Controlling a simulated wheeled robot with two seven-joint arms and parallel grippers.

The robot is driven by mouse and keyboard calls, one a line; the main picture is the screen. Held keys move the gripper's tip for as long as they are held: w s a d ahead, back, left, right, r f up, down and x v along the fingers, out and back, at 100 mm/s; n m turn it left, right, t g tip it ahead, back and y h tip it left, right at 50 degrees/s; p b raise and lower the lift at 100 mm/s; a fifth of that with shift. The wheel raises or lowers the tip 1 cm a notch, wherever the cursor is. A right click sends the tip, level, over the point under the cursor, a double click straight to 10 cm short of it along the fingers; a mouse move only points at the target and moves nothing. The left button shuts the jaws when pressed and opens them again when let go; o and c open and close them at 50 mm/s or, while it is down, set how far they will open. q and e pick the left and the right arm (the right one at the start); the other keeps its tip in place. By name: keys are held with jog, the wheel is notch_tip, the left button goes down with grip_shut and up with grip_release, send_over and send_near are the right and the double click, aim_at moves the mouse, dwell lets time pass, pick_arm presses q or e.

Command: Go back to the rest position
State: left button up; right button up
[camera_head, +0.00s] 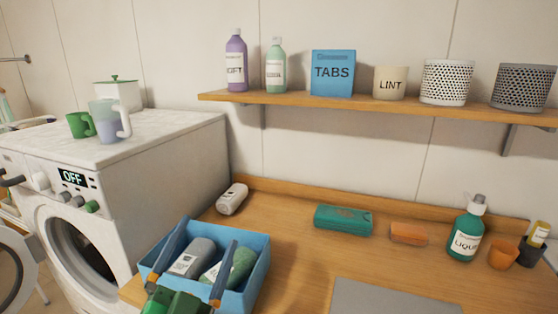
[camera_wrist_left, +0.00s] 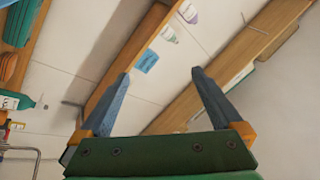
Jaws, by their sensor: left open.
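My left gripper (camera_head: 208,233) is at the bottom left of the head view, in front of the blue bin (camera_head: 257,255) in the picture. Its two dark fingers are spread apart. In the left wrist view the gripper (camera_wrist_left: 160,74) is open with nothing between the fingers, and it faces the wall and the shelf. Inside the bin lie a grey bottle (camera_head: 194,256) and a green bottle (camera_head: 240,264), partly hidden by the fingers and bin wall. I cannot tell how far the gripper is from the bin. My right gripper is in neither view.
A white washing machine (camera_head: 160,160) stands at the left. A wall shelf (camera_head: 370,106) hangs above.

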pick_arm(q)
jog(key=s+a+f+n+g+y, duration=0.3)
jog(key=f+n+g, duration=0.15)
jog(key=f, duration=0.65)
jog(key=s+a+f+n+g+y, duration=0.25)
jog(key=f+g, duration=0.25)
jog(key=f, duration=0.6)
jog(key=s+f+n+g, duration=0.2)
jog(key=s+f+g, duration=0.8)
jog(key=s, duration=0.5)
notch_tip(320, 180, down, 18)
jog(key=s, duration=0.3)
jog(key=s+a+f+g, duration=0.1)
jog(key=s+f, duration=0.9)
jog(key=s, duration=0.2)
jog(key=shift+a, duration=0.2)
jog(key=shift+g+h, duration=0.25)
